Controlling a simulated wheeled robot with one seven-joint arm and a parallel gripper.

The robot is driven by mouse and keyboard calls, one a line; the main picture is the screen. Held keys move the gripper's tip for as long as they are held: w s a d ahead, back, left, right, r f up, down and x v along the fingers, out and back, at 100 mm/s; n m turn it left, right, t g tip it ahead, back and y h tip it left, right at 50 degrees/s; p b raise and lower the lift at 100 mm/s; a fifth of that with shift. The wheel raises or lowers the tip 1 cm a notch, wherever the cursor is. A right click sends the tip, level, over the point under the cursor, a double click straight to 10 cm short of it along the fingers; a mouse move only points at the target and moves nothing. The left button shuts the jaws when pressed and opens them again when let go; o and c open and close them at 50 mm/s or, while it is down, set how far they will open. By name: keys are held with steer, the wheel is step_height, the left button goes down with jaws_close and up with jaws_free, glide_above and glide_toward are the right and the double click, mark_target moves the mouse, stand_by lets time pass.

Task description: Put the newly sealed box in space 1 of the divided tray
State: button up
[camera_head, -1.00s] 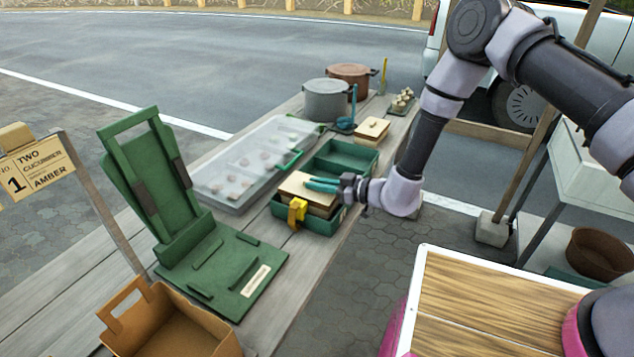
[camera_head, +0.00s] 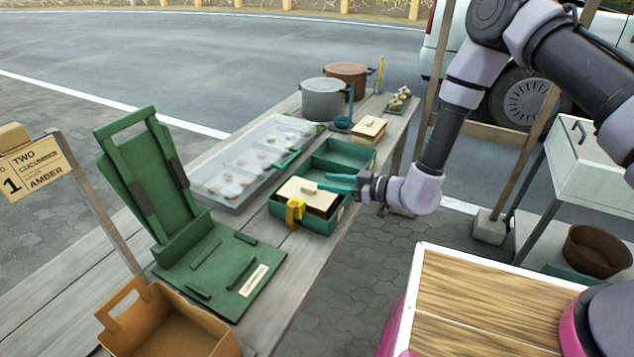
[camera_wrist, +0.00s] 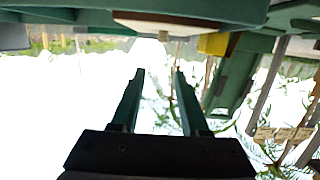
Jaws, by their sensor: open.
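The divided tray (camera_head: 320,224) is green and stands on the long table. A box with a cream lid (camera_head: 308,193) sits in its near compartment, and a yellow clip-like piece (camera_head: 295,211) is at the near left wall. The far compartment (camera_head: 346,153) looks empty. My gripper (camera_head: 324,182) has its teal fingers at the right edge of the lid, apart and with nothing between them; I cannot tell whether they touch it. In the wrist view my gripper (camera_wrist: 160,72) is open and empty, with the pale box (camera_wrist: 180,22) at the top edge.
A green folding press (camera_head: 205,255) and a cardboard carrier (camera_head: 170,325) stand at the near left. A clear-lidded case (camera_head: 215,190) lies left of the tray. Another cream-lidded box (camera_head: 369,127), a grey pot (camera_head: 323,100) and a brown pot (camera_head: 347,72) are behind. Free space lies right of the table.

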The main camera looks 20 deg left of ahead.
steer(key=v, duration=0.6)
steer(key=shift+d, duration=0.4)
steer(key=shift+r, duration=0.2)
steer(key=d+r+n+g+h, duration=0.1)
steer(key=d+r+n+g, duration=0.15)
steer(key=r+n, duration=0.7)
steer(key=d+r+n+g, duration=0.2)
steer(key=d+r+n, duration=0.1)
steer(key=r+n, duration=0.65)
steer(key=s+d+r+n+t+h, duration=0.2)
steer(key=d+r+n+t+h, duration=0.1)
steer(key=d+r+n, duration=0.5)
steer(key=s+d+r+n+t+h, duration=0.3)
steer(key=d+r+n, duration=0.4)
steer(key=d+n, duration=0.6)
steer(key=s+d+r+n+t+h, duration=0.3)
steer(key=d+r+n+h, duration=0.3)
steer(key=d+n, duration=0.5)
steer(key=d+r+t, duration=0.1)
steer(key=d+r, duration=0.1)
steer(key=d, duration=0.1)
steer(key=shift+d+r+h, duration=0.3)
steer(key=shift+r+h, duration=0.05)
steer(key=shift+h, duration=0.05)
